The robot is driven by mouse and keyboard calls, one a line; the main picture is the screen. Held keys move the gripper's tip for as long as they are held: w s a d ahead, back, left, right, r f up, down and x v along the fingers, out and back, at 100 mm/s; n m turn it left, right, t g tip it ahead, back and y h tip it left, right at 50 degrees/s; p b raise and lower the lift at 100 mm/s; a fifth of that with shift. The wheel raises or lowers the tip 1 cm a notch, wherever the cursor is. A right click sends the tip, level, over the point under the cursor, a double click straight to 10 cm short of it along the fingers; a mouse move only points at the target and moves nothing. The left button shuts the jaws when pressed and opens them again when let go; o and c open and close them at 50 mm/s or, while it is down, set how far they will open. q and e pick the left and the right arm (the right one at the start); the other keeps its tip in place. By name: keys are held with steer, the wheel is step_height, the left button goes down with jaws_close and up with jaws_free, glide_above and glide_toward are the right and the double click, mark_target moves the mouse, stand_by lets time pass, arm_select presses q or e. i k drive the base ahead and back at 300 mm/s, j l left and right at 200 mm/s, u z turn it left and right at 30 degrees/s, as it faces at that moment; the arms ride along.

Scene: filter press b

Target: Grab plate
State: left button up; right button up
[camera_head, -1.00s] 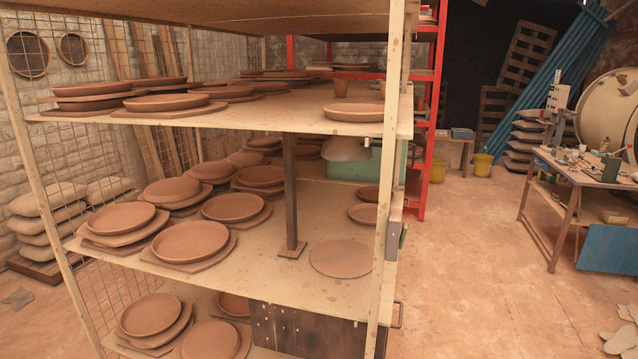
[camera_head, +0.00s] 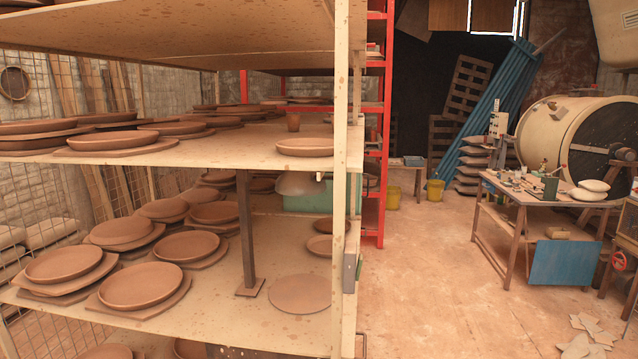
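Several brown clay plates sit on the wooden shelf rack (camera_head: 250,325) at the left. On the upper shelf, one plate (camera_head: 305,147) lies alone near the right front corner. More plates (camera_head: 113,140) rest on boards at the left of that shelf. On the middle shelf, a large plate (camera_head: 140,285) lies on a board at the front, with others (camera_head: 64,263) beside and behind it. A flat round disc (camera_head: 300,293) lies at the right of that shelf. Plates on the lowest shelf are mostly cut off. Neither of my grippers shows.
A pale upright post (camera_head: 342,200) stands at the rack's right front corner, and a dark post (camera_head: 246,230) rises from the middle shelf. A cluttered worktable (camera_head: 515,195) stands at the right. The floor (camera_head: 430,290) between rack and table is open.

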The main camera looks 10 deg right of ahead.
mark_target(324, 225)
steer(key=i+l+z, duration=1)
steer(key=i+z, duration=0.5)
steer(key=i+l+u, duration=0.15)
steer(key=i, duration=0.35)
steer(key=i+l+u, duration=0.15)
steer(key=i, duration=0.4)
steer(key=i+l+u, duration=0.1)
steer(key=i, duration=0.4)
steer(key=i+l+u, duration=0.15)
steer(key=i+l, duration=0.15)
steer(key=i, duration=0.2)
